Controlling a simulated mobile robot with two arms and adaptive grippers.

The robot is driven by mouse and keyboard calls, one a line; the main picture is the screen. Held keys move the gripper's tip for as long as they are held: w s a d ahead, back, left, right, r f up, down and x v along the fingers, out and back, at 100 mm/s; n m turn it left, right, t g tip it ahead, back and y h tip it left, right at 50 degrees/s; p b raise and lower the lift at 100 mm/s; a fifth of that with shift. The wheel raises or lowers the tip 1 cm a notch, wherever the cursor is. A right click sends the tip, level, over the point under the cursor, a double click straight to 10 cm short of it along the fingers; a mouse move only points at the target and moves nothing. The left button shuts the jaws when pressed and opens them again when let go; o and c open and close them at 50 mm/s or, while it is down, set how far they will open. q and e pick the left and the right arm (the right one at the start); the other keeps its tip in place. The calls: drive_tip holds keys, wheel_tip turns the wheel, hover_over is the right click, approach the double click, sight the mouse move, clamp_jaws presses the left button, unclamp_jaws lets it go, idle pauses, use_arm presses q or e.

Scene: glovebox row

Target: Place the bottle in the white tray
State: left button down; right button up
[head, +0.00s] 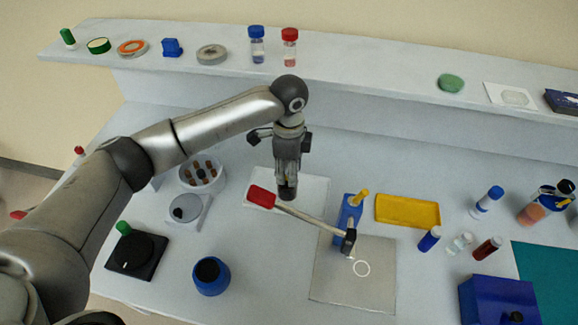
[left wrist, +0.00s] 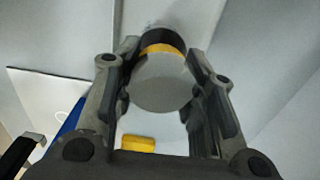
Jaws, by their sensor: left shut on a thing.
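My left gripper (head: 287,178) points down over the white tray (head: 315,187), a flat white plate near the middle of the bench. It is shut on the bottle, whose dark lower end (head: 287,193) shows below the fingers. In the left wrist view the bottle (left wrist: 160,82) has a round grey end towards the camera, then a yellow band and a black part, with a finger at each side. In the head view the bottle's lower end overlaps the tray; I cannot tell whether it touches it. My right gripper is not in view.
A hammer (head: 308,217) with a red grip lies close in front, reaching from the tray to a grey mat (head: 335,282). A blue block (head: 346,213) and yellow tray (head: 408,211) are to the right. A round rack (head: 202,173) and blue pot (head: 210,276) are to the left.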

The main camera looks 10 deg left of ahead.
use_arm(q)
drive_tip(key=shift+f, duration=0.1)
drive_tip(key=c, duration=1.2)
unclamp_jaws()
drive_tip(key=o, duration=0.3)
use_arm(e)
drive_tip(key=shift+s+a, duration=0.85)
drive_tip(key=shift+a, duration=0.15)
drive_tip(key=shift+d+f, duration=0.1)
use_arm(q)
drive_tip(key=shift+r, duration=0.25)
wheel_tip(320, 180, up, 11)
drive_tip(key=shift+w+r+b, duration=0.1)
drive_tip(key=shift+r+b, duration=0.05)
drive_tip(key=shift+b, duration=1.1)
drive_tip(key=shift+r, duration=0.25)
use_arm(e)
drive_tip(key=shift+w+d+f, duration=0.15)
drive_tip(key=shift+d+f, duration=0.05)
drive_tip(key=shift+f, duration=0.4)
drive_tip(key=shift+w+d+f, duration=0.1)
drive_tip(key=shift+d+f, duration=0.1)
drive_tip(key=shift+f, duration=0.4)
